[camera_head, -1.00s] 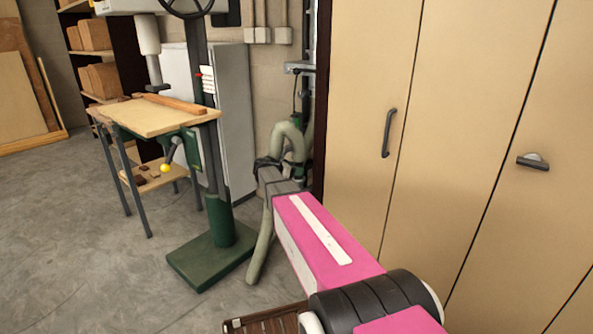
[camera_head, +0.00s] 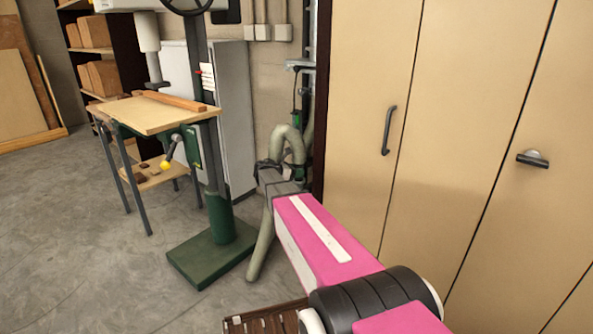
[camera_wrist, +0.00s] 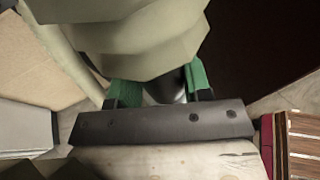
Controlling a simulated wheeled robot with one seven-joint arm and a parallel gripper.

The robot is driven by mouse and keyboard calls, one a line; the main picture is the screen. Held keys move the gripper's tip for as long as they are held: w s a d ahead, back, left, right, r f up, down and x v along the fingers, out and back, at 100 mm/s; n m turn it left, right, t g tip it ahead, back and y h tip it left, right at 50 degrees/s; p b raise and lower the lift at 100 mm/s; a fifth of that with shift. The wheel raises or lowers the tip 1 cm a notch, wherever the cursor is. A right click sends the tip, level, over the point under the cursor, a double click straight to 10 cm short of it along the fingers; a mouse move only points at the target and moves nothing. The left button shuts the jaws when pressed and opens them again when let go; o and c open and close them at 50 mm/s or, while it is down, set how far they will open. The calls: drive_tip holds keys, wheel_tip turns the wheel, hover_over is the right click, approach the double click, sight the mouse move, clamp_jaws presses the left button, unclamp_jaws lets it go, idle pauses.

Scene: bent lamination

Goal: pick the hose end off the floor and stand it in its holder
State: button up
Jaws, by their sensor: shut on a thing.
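The pale grey-green hose (camera_head: 289,136) arches in a loop just above and behind my gripper (camera_head: 268,168) in the head view. A length of it (camera_head: 262,245) hangs below my gripper, down near the floor. In the wrist view the ridged hose (camera_wrist: 130,42) fills the top middle, close against the green-padded fingers of my gripper (camera_wrist: 160,88). My gripper is shut on the hose. The exact grip and the hose's held end are partly hidden by the fingers and the arm. I cannot clearly make out the holder.
A drill press with a green base (camera_head: 212,255) and a wooden table (camera_head: 150,114) stands at left. Tall beige cabinet doors (camera_head: 365,110) close off the right. A slatted wooden piece (camera_head: 262,321) lies at the bottom. Open floor (camera_head: 90,265) lies at left.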

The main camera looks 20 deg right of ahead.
sight(296, 180)
drive_tip(key=shift+f, duration=0.3)
drive_tip(key=shift+f, duration=0.55)
drive_tip(key=shift+f, duration=0.2)
idle(0.4)
drive_tip(key=shift+f, duration=0.65)
drive_tip(key=o, duration=0.9)
drive_tip(key=v, duration=1)
drive_tip(key=shift+s+a+r, duration=0.1)
drive_tip(key=shift+s+a, duration=0.05)
drive_tip(key=shift+a, duration=0.25)
